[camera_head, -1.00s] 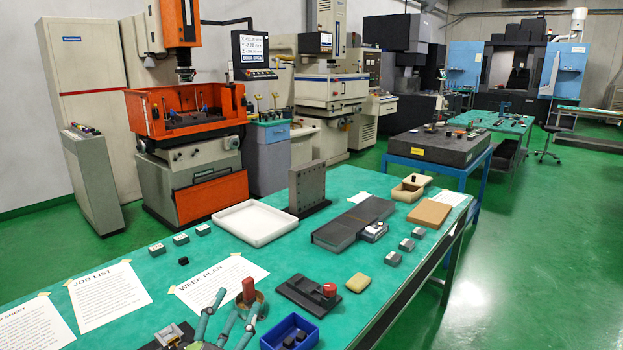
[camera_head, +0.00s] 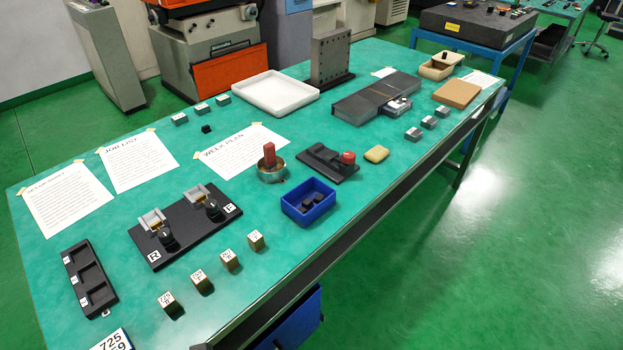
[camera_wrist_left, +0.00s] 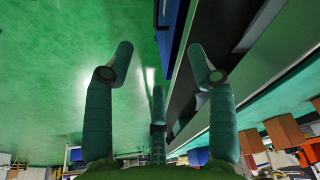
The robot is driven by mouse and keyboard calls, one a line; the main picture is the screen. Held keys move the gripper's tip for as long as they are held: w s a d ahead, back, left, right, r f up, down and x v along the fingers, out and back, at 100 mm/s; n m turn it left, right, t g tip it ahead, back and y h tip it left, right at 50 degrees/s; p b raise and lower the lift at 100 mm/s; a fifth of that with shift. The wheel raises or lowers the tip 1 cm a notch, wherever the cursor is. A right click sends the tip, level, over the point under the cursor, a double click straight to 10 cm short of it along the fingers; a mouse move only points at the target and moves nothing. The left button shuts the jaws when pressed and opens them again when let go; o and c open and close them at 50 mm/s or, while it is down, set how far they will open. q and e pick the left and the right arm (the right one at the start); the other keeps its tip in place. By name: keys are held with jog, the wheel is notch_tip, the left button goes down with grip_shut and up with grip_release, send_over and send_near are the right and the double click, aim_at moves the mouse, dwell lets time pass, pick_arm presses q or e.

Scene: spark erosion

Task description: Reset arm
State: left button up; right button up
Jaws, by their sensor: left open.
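My left gripper (camera_wrist_left: 160,62) shows in the left wrist view with its green fingers spread and nothing between them. Green floor (camera_wrist_left: 50,70) lies behind the fingers, and the long edge of the table (camera_wrist_left: 240,85) runs diagonally on the right. Neither gripper nor arm shows in the head view. There, the green-topped table (camera_head: 330,250) is unobstructed. My right gripper is in neither view.
On the table are a black fixture with two clamps (camera_head: 185,228), a blue bin (camera_head: 308,202), a red-topped round piece (camera_head: 270,165), a white tray (camera_head: 275,92) and several small blocks. Open green floor (camera_head: 500,250) lies to the right.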

pick_arm(q)
jog(key=s+f+g+b, duration=0.1)
jog(key=s+f+b, duration=0.1)
jog(key=f, duration=1)
jog(key=s+f+b, duration=0.2)
jog(key=s+f, duration=0.1)
jog(key=f, duration=1)
jog(key=s+a+f+g+b, duration=0.1)
jog(key=s+a+f+b, duration=0.1)
jog(key=s+f, duration=1.1)
jog(key=shift+s+a+f+b, duration=0.3)
jog(key=shift+s+a, duration=0.1)
jog(key=shift+a, duration=0.1)
